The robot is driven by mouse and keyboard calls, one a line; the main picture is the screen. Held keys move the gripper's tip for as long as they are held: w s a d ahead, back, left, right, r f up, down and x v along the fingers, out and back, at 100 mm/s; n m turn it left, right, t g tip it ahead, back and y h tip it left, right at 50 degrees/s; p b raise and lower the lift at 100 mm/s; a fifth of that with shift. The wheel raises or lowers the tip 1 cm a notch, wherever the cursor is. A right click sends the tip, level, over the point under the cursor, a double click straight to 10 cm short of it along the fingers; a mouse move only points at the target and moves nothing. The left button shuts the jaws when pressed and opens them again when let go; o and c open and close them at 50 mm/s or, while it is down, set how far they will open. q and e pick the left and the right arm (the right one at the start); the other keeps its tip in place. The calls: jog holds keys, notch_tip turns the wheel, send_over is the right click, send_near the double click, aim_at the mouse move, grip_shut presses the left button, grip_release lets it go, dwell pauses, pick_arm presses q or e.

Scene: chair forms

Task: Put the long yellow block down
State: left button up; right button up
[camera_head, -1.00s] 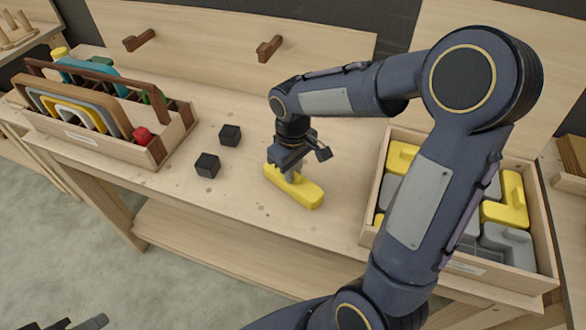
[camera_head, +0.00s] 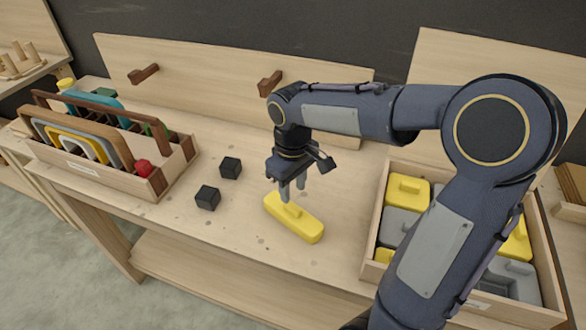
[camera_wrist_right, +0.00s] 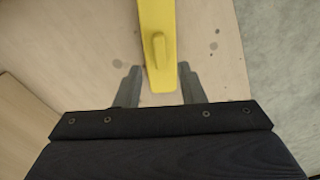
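The long yellow block (camera_head: 294,217) lies flat on the wooden bench top, with a small raised handle on its upper face. In the right wrist view the long yellow block (camera_wrist_right: 157,45) runs away from the gripper, its near end between the fingers. My right gripper (camera_head: 292,190) is just above the block, fingers pointing down. In the right wrist view the right gripper (camera_wrist_right: 158,82) has its two fingers spread, with a gap on each side of the block. It is open and empty. My left gripper is not in view.
Two black cubes (camera_head: 208,197) (camera_head: 230,168) stand left of the block. A wooden crate (camera_head: 372,225) with yellow and grey blocks is at the right. A wooden rack (camera_head: 95,174) with coloured arches is at the left. Bare bench top (camera_head: 245,235) surrounds the block.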

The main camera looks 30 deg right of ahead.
aim_at(293, 206)
notch_tip(293, 206, up, 6)
jog(key=f, duration=0.1)
jog(key=s+a+f+m+t+y, duration=0.1)
jog(key=s+a+m+t+y, duration=0.1)
jog(key=s, duration=0.6)
jog(key=s+a+f+m+t+y, duration=0.1)
jog(key=s+a+f+m+t, duration=0.1)
jog(key=s, duration=0.7)
jog(key=shift+m+t+y, duration=0.4)
jog(key=shift+m+t, duration=0.3)
jog(key=shift+t, duration=0.1)
